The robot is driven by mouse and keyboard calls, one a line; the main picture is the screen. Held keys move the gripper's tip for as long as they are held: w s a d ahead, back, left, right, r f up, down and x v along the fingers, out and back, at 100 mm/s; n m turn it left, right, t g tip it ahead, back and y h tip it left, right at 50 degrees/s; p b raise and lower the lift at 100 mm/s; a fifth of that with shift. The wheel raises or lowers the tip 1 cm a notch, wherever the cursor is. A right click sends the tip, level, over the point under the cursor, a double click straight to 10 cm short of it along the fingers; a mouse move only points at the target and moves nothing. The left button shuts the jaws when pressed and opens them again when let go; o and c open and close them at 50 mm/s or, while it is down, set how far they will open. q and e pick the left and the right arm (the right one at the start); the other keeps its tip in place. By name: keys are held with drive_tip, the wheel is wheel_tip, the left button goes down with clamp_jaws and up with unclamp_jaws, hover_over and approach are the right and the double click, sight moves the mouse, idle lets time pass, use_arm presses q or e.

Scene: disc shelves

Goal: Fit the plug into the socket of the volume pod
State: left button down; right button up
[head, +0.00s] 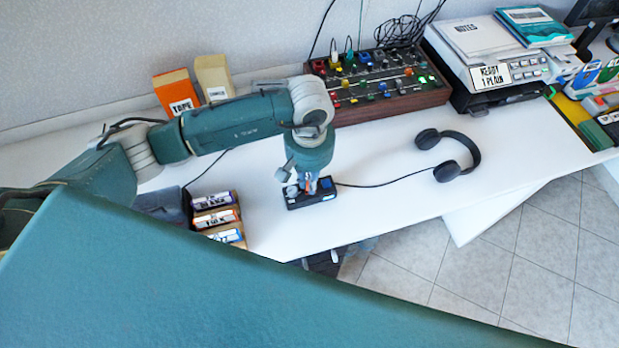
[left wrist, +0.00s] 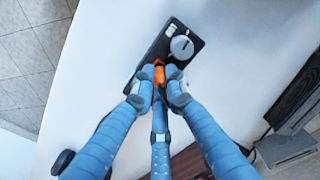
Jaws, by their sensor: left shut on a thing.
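The volume pod (head: 318,198) is a small black box on the white desk, below my left arm in the head view. In the left wrist view the volume pod (left wrist: 149,74) shows a round silver knob on top. My left gripper (head: 308,184) is over the pod, its fingers pointing down. In the left wrist view my left gripper (left wrist: 158,85) is shut on an orange plug (left wrist: 159,75), right against the pod's near edge. The fingers hide the plug's tip and the socket, so I cannot tell whether the plug is in. My right gripper is not in view.
Black headphones (head: 447,155) lie to the right, with a cable running toward the pod. A box of labelled cartridges (head: 215,218) stands left of the pod. A mixer (head: 380,75) and a printer (head: 485,65) stand behind. The desk's front edge is close.

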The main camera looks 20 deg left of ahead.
use_arm(q)
drive_tip(key=c, duration=2.1)
unclamp_jaws()
drive_tip(key=shift+o, duration=0.3)
drive_tip(key=shift+r, duration=0.15)
wheel_tip(320, 180, up, 12)
drive_tip(key=b, duration=0.3)
